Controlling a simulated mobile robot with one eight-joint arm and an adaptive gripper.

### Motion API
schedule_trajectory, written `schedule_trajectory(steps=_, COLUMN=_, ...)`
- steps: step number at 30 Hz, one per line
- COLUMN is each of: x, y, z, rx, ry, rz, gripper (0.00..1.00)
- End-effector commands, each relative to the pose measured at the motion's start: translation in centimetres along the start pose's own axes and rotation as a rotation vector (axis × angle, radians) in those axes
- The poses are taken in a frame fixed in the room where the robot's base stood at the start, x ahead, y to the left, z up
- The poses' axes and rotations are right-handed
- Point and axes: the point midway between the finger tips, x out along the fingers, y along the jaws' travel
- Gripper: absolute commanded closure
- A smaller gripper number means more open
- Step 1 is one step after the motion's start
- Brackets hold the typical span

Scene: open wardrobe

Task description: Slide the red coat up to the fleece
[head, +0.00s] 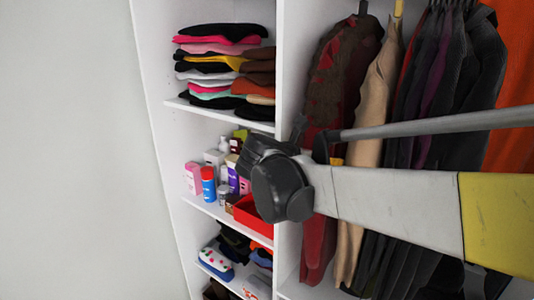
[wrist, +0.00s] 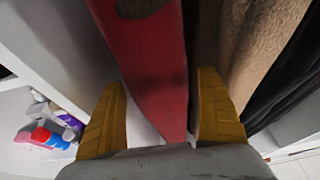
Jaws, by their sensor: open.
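The red coat (head: 340,72), dark red with brown mottling, hangs at the left end of the hanging bay. In the wrist view its red lower part (wrist: 150,60) runs between the two yellow fingers of my gripper (wrist: 162,82). The fingers are open, one on each side of the coat, and are not closed on it. A tan, fuzzy garment (head: 380,85), which looks like the fleece, hangs just right of the coat. It also shows right of the right finger in the wrist view (wrist: 268,45). In the head view my arm hides most of the gripper.
Dark coats (head: 450,75) hang close together to the right, with an orange garment (head: 515,50) at the far right. A white upright panel (head: 290,60) stands left of the red coat. Beyond it are shelves with folded clothes (head: 215,65), bottles (head: 208,180) and a red tray (head: 250,215).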

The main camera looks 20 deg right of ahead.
Motion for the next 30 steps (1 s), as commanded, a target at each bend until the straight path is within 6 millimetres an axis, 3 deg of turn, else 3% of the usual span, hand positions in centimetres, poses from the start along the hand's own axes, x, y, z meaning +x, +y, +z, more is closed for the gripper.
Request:
schedule_trajectory(steps=6, x=1.5, y=0.0, z=0.0, rx=0.001, ry=0.0, rz=0.0, gripper=0.14)
schedule_trajectory(steps=14, x=1.6, y=0.0, z=0.0, rx=0.001, ry=0.001, rz=0.0, gripper=0.14)
schedule_trajectory(steps=19, x=1.6, y=0.0, z=0.0, rx=0.001, ry=0.001, rz=0.0, gripper=0.66)
schedule_trajectory(steps=30, x=1.6, y=0.4, z=0.0, rx=0.0, ry=0.001, rz=0.001, gripper=0.68)
